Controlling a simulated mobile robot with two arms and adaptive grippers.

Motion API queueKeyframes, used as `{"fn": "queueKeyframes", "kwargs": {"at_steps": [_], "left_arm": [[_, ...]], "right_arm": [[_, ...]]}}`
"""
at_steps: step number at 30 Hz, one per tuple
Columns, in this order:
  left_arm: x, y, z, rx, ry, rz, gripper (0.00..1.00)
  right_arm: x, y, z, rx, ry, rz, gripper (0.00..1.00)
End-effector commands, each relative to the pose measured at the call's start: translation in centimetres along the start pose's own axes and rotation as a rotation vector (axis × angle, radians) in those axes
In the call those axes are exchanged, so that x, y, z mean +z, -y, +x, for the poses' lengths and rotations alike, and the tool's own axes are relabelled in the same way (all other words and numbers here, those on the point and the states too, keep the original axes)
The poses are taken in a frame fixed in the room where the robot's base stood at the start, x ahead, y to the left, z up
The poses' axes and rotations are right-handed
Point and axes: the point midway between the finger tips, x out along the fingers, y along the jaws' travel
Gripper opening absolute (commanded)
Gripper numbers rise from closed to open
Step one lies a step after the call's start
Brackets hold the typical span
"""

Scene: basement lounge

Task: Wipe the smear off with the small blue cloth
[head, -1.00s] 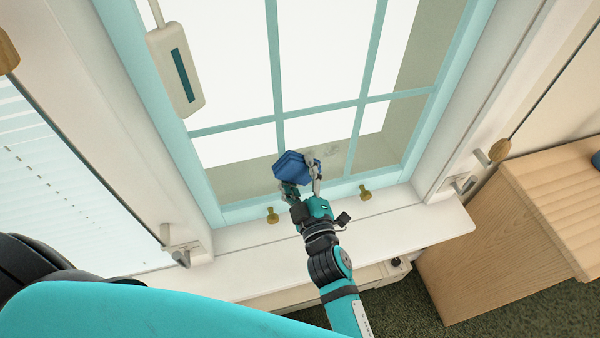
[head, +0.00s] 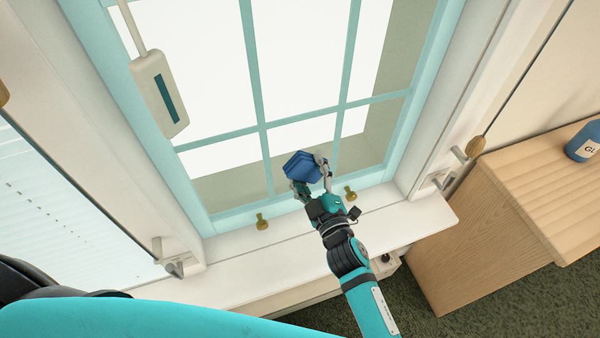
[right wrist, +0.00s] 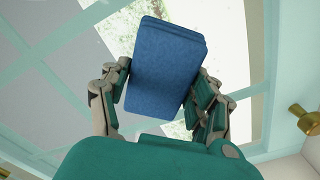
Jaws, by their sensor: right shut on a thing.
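The small blue cloth (head: 301,167) is a folded, thick pad in front of the lower panes of the teal-framed window (head: 262,90). My right gripper (head: 312,178) is shut on it. In the right wrist view the cloth (right wrist: 166,62) stands up between the two fingers, its broad face towards the camera. I cannot tell whether it touches the glass. I cannot make out the smear in the head view now. Speckled pale-green patches (right wrist: 122,30) show around the cloth in the right wrist view; I cannot tell whether they are smear or the outdoors. My left gripper is out of view.
Brass knobs (head: 262,221) stand on the lower window frame, one close to my right gripper. A white sill (head: 265,265) runs below. A beige hanging box (head: 160,93) is at the window's upper left. A wooden cabinet (head: 490,235) with a blue bottle (head: 584,142) stands right.

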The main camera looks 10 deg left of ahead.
Motion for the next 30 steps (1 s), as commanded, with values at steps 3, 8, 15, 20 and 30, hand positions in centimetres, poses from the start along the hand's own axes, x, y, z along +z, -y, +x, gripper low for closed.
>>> {"fn": "queueKeyframes", "kwargs": {"at_steps": [3,8,15,20,30], "left_arm": [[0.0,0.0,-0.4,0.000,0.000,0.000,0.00],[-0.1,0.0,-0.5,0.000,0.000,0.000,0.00],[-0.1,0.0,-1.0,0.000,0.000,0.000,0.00],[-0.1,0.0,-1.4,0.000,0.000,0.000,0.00],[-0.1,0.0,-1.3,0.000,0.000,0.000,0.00]], "right_arm": [[0.7,-0.9,0.0,0.002,0.001,-0.001,0.36],[1.1,-1.1,0.0,0.002,0.000,-0.001,0.36],[2.3,-2.2,-0.1,0.001,0.001,-0.001,0.36],[3.4,-3.1,-0.2,0.000,0.000,-0.001,0.36],[3.5,-3.1,0.1,0.001,-0.001,0.001,0.36]]}}
